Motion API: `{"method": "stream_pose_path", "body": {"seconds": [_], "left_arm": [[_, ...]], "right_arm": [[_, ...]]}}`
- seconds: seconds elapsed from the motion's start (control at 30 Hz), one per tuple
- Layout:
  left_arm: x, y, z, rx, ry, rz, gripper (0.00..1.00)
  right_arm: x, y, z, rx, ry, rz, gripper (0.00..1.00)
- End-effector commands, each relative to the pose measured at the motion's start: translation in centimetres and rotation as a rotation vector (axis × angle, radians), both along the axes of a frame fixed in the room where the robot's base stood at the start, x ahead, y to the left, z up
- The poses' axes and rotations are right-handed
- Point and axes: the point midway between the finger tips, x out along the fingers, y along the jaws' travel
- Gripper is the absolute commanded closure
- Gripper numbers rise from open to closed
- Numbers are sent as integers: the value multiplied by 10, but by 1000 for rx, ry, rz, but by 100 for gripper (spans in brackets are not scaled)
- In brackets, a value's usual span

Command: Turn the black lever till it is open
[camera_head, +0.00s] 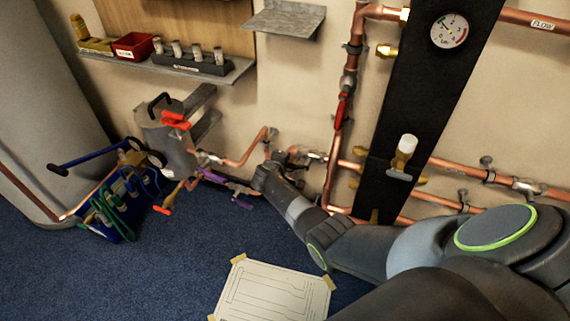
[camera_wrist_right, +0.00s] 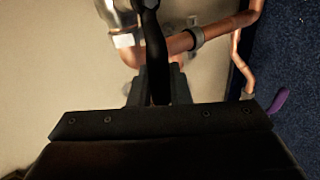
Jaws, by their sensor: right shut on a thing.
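The black lever (camera_wrist_right: 154,45) is a dark curved handle in the right wrist view. It stands at a metal valve body (camera_wrist_right: 119,14) on a copper pipe. My right gripper (camera_wrist_right: 154,88) is shut on the lever's lower end, which sits between the two fingers. In the head view my right arm reaches in from the right to the lower pipes at the wall. There my wrist hides the gripper and most of the lever. My left gripper is not in view.
A copper pipe (camera_wrist_right: 218,27) runs beside the gripper. A blue tool crate (camera_head: 119,219) stands on the carpet. A taped paper sheet (camera_head: 274,294) lies on the floor.

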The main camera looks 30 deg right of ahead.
Motion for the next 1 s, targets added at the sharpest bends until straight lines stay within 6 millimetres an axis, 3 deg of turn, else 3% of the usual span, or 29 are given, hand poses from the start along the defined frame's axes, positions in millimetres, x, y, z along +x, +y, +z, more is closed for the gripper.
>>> {"method": "stream_pose_path", "body": {"seconds": [0.73, 0.77, 0.8, 0.9, 1.0], "left_arm": [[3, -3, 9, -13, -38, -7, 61], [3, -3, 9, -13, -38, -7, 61], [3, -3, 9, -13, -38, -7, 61], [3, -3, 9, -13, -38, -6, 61], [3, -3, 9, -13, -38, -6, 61]], "right_arm": [[-2, 1, -9, -58, 76, 0, 100], [-2, 1, -9, -58, 76, 0, 82], [-2, 1, -9, -58, 76, 0, 77], [-1, 1, -8, -58, 74, 0, 64], [-1, 1, -8, -58, 73, 0, 63]]}}
